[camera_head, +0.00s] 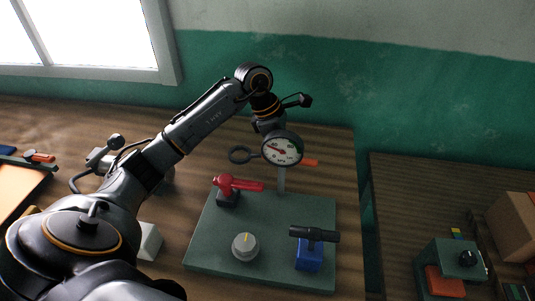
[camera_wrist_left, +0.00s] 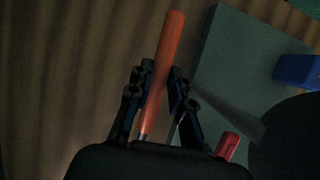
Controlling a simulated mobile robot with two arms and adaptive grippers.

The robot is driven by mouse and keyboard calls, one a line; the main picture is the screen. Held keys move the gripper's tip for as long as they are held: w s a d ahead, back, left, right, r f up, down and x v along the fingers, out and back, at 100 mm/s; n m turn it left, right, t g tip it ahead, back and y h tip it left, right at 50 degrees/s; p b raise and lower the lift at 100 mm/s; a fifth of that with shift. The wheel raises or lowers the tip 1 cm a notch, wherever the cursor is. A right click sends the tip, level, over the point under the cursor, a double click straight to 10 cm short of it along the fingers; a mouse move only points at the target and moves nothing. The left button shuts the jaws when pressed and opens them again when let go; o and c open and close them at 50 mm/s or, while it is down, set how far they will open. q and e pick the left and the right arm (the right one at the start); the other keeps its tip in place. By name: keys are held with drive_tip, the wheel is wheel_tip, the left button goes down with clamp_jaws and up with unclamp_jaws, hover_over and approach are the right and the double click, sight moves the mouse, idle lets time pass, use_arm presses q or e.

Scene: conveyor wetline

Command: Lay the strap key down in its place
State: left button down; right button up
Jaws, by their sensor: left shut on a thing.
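The gauge hides the middle of the key and most of my left gripper. The key appears to be above the wooden table, behind the green panel; its exact height is unclear. My right gripper is not in view.
The green panel (camera_head: 210,240) carries a round gauge (camera_head: 283,150) on a post, a red-handled valve (camera_head: 238,184), a grey knob (camera_head: 245,246) and a blue valve (camera_head: 309,255) with a black handle. An orange-handled tool (camera_head: 40,157) lies far left.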

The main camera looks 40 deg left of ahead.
sight(291, 180)
use_arm(q)
wheel_tip(291, 180, down, 6)
drive_tip(key=shift+f+p, duration=0.1)
drive_tip(key=shift+p, duration=0.4)
drive_tip(key=shift+f, duration=0.35)
drive_tip(key=shift+f+b, duration=0.15)
drive_tip(key=shift+b, duration=0.15)
drive_tip(key=c, duration=1.2)
unclamp_jaws()
